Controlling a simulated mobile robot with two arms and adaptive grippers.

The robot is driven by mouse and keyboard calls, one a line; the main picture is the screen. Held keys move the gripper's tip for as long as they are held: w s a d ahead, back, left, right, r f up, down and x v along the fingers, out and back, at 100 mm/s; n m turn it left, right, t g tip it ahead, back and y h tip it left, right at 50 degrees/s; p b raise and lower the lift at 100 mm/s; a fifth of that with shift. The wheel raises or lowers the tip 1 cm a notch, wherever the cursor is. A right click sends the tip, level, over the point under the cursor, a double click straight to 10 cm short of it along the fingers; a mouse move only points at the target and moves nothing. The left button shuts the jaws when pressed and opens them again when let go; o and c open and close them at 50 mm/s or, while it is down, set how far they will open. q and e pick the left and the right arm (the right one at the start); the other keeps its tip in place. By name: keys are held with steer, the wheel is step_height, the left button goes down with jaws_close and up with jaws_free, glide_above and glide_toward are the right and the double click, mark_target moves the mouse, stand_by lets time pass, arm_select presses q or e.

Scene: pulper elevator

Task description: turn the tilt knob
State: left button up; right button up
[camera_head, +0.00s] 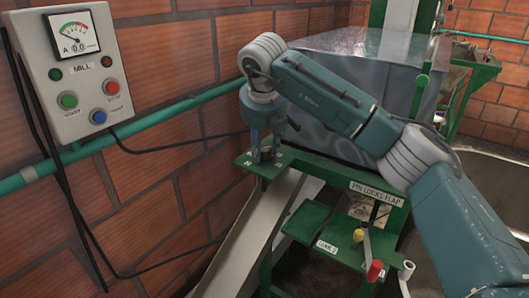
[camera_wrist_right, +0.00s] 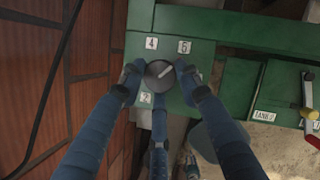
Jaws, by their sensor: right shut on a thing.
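The tilt knob (camera_wrist_right: 159,74) is a round dark grey knob with a light pointer line. It sits on a green plate (camera_wrist_right: 186,102) with number labels, among them 4, 6 and 2. In the right wrist view the pointer slants toward the upper right, toward the 6 label. My right gripper (camera_wrist_right: 158,76) is shut on the knob, with fingers at its left and right and another below. My left gripper is not in view.
A "PIN LOCKS FLAP" label (camera_head: 376,193) and a red-tipped lever (camera_head: 374,271) are right of the plate. A metal chute (camera_head: 250,235) runs below.

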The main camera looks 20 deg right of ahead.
steer(key=m, duration=0.1)
steer(key=m+h, duration=0.1)
steer(key=shift+w+a+r+m+b, duration=0.1)
steer(key=shift+w+r+m+b, duration=0.2)
steer(key=shift+r+m+b, duration=0.1)
steer(key=shift+m+g+h, duration=0.3)
steer(key=shift+m, duration=0.6)
steer(key=m, duration=0.2)
steer(key=shift+r+m+g+h, duration=0.1)
steer(key=shift+m+g+h, duration=0.2)
steer(key=shift+g+h, duration=0.1)
steer(key=shift+w+m+g+h+p, duration=0.15)
steer(key=shift+m+g+p, duration=0.15)
steer(key=shift+m, duration=0.35)
steer(key=shift+m+g+h+p, duration=0.2)
steer(key=shift+m+p, duration=0.2)
steer(key=shift+m, duration=0.25)
steer(key=o, duration=0.9)
steer(key=shift+o, duration=1.1)
steer(key=shift+f, duration=0.25)
